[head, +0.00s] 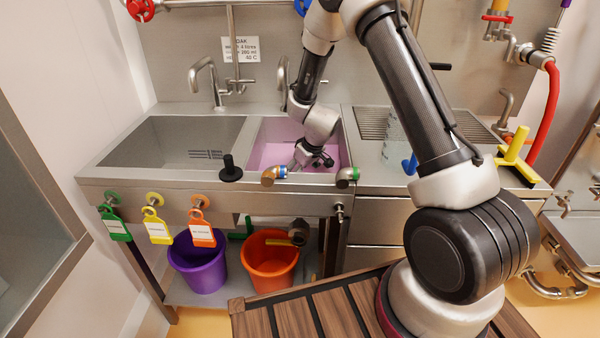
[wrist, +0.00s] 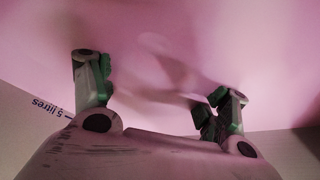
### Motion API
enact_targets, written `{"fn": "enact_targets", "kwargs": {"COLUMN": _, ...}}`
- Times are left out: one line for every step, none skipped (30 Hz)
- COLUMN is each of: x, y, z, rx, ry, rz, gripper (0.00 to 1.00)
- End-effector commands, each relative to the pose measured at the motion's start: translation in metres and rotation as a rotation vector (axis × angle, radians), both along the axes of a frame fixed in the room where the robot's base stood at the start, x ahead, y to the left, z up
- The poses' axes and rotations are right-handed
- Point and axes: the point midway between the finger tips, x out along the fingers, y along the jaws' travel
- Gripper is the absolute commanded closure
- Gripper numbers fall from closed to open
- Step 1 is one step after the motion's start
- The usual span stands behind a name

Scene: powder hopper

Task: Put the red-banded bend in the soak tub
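The soak tub (head: 270,130) is the right basin of the steel sink and holds pink liquid. My gripper (head: 318,160) is low over this basin, near its front right. In the wrist view my gripper (wrist: 155,85) has its fingers wide apart with nothing between them. The wrist view is filled with pink, with a faint blurred shape or shadow beyond the fingers; I cannot tell which. I see no red-banded bend in either view. A bend with a blue band (head: 274,174) lies on the front rim, and a bend with a green band (head: 347,177) lies to its right.
The left basin (head: 190,145) looks empty. A black plunger-like object (head: 231,170) stands on the front rim. A clear vessel (head: 392,150) and a yellow-handled tool (head: 515,155) stand right. Purple (head: 197,265) and orange (head: 268,262) buckets stand below. Coloured tags hang in front.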

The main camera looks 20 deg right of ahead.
Motion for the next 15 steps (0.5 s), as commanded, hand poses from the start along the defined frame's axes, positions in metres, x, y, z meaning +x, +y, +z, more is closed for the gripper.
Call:
{"fn": "enact_targets", "kwargs": {"x": 0.0, "y": 0.0, "z": 0.0, "rx": 0.0, "ry": 0.0, "rz": 0.0, "gripper": 0.24}}
{"fn": "enact_targets", "kwargs": {"x": 0.0, "y": 0.0, "z": 0.0, "rx": 0.0, "ry": 0.0, "rz": 0.0, "gripper": 0.24}}
{"fn": "enact_targets", "kwargs": {"x": 0.0, "y": 0.0, "z": 0.0, "rx": 0.0, "ry": 0.0, "rz": 0.0, "gripper": 0.24}}
{"fn": "enact_targets", "kwargs": {"x": 0.0, "y": 0.0, "z": 0.0, "rx": 0.0, "ry": 0.0, "rz": 0.0, "gripper": 0.24}}
{"fn": "enact_targets", "kwargs": {"x": 0.0, "y": 0.0, "z": 0.0, "rx": 0.0, "ry": 0.0, "rz": 0.0, "gripper": 0.24}}
{"fn": "enact_targets", "kwargs": {"x": 0.0, "y": 0.0, "z": 0.001, "rx": 0.0, "ry": 0.0, "rz": 0.0, "gripper": 0.24}}
{"fn": "enact_targets", "kwargs": {"x": 0.0, "y": 0.0, "z": 0.002, "rx": 0.0, "ry": -0.001, "rz": 0.0, "gripper": 0.24}}
{"fn": "enact_targets", "kwargs": {"x": 0.0, "y": 0.0, "z": 0.004, "rx": 0.0, "ry": -0.001, "rz": 0.0, "gripper": 0.24}}
{"fn": "enact_targets", "kwargs": {"x": -0.001, "y": 0.0, "z": 0.008, "rx": 0.001, "ry": -0.002, "rz": 0.0, "gripper": 0.24}}
{"fn": "enact_targets", "kwargs": {"x": -0.002, "y": -0.001, "z": 0.012, "rx": 0.001, "ry": -0.002, "rz": 0.001, "gripper": 0.24}}
{"fn": "enact_targets", "kwargs": {"x": -0.004, "y": -0.002, "z": 0.016, "rx": 0.001, "ry": -0.002, "rz": 0.0, "gripper": 0.24}}
{"fn": "enact_targets", "kwargs": {"x": -0.006, "y": -0.003, "z": 0.023, "rx": 0.001, "ry": -0.003, "rz": 0.001, "gripper": 0.24}}
{"fn": "enact_targets", "kwargs": {"x": -0.009, "y": -0.004, "z": 0.029, "rx": 0.001, "ry": -0.003, "rz": 0.001, "gripper": 0.24}}
{"fn": "enact_targets", "kwargs": {"x": -0.011, "y": -0.005, "z": 0.035, "rx": 0.0, "ry": -0.003, "rz": 0.001, "gripper": 0.24}}
{"fn": "enact_targets", "kwargs": {"x": -0.014, "y": -0.007, "z": 0.044, "rx": 0.001, "ry": -0.005, "rz": 0.001, "gripper": 0.24}}
